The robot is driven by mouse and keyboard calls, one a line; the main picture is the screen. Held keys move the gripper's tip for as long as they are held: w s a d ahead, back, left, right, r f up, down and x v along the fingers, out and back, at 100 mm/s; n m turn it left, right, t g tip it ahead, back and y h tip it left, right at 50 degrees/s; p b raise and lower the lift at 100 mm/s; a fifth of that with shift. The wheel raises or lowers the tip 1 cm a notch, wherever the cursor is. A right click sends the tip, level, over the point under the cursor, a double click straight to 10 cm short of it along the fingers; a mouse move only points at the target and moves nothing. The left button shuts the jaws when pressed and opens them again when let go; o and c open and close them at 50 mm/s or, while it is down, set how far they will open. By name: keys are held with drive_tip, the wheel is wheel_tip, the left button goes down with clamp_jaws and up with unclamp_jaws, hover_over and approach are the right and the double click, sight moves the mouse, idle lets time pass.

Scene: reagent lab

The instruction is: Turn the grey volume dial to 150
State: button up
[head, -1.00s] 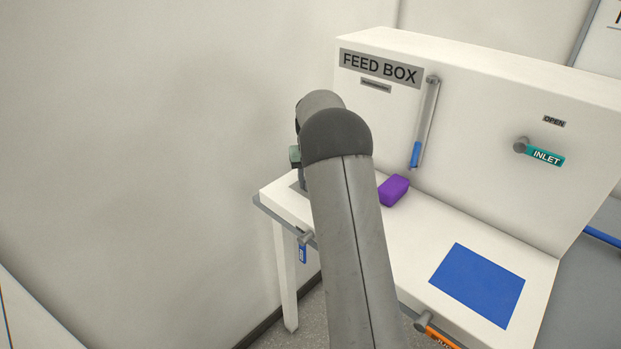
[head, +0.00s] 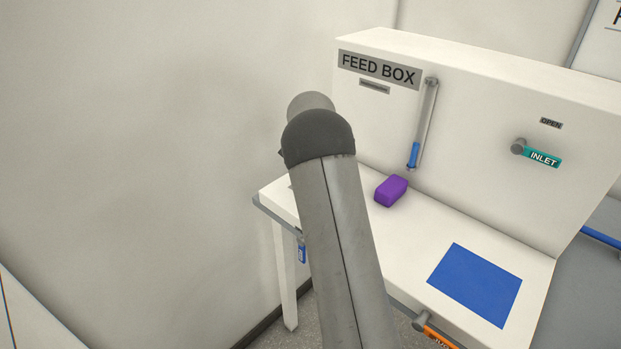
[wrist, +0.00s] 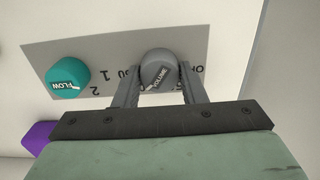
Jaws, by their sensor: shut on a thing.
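The printed scale around the dial is partly covered by the fingers, so I cannot read the set value. In the head view my arm hides the dial and the gripper.
A teal FLOW dial (wrist: 68,76) sits left of the volume dial. A purple block (head: 391,190) lies on the white bench near a blue square (head: 475,284). The feed box (head: 480,130) carries a sight tube (head: 424,120) and a teal INLET handle (head: 542,158).

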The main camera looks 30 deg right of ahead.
drive_tip(key=m, duration=0.5)
drive_tip(key=shift+p, duration=0.35)
drive_tip(key=shift+m, duration=0.3)
drive_tip(key=o, duration=1)
wheel_tip(320, 180, up, 18)
drive_tip(key=shift+s+f+b, duration=0.1)
drive_tip(key=shift+f+b, duration=0.15)
drive_tip(key=shift+b, duration=0.3)
